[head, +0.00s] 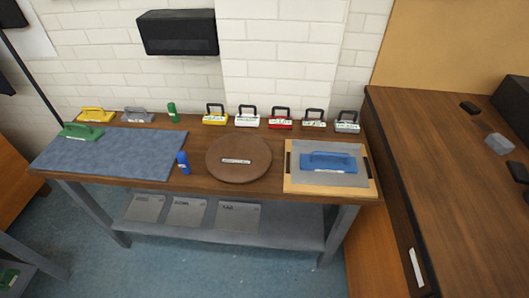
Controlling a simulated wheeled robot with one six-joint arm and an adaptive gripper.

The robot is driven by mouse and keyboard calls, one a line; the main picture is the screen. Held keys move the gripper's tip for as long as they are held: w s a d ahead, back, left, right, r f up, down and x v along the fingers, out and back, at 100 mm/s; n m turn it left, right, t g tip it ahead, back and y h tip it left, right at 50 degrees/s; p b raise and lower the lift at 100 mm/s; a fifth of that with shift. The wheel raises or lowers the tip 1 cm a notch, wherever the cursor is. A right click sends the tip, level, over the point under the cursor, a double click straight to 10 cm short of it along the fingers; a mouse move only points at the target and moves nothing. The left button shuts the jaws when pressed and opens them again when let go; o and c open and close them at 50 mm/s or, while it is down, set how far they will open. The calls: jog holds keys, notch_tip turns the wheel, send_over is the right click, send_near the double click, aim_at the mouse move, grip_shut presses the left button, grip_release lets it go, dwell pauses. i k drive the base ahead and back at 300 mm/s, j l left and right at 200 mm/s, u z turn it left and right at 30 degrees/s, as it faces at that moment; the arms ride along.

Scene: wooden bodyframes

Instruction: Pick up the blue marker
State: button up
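A small upright blue cylinder, which looks like the blue marker (183,163), stands on the wooden table (200,191) in the head view. It is between the blue-grey mat on the left and the round brown board on the right, near the table's front edge. Nothing touches it. A similar green cylinder (172,112) stands at the back of the table near the wall. A larger blue handled block (328,162) lies on the framed tray at the right. My gripper is not in view.
The mat (120,155) bears a green handled block (82,131). The round board (238,171) holds a small white-labelled bar. Several handled blocks line the table's back edge. A framed tray (300,188) is at right. A brown desk (430,170) stands further right.

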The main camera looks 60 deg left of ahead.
aim_at(181, 156)
jog(key=u, duration=1.95)
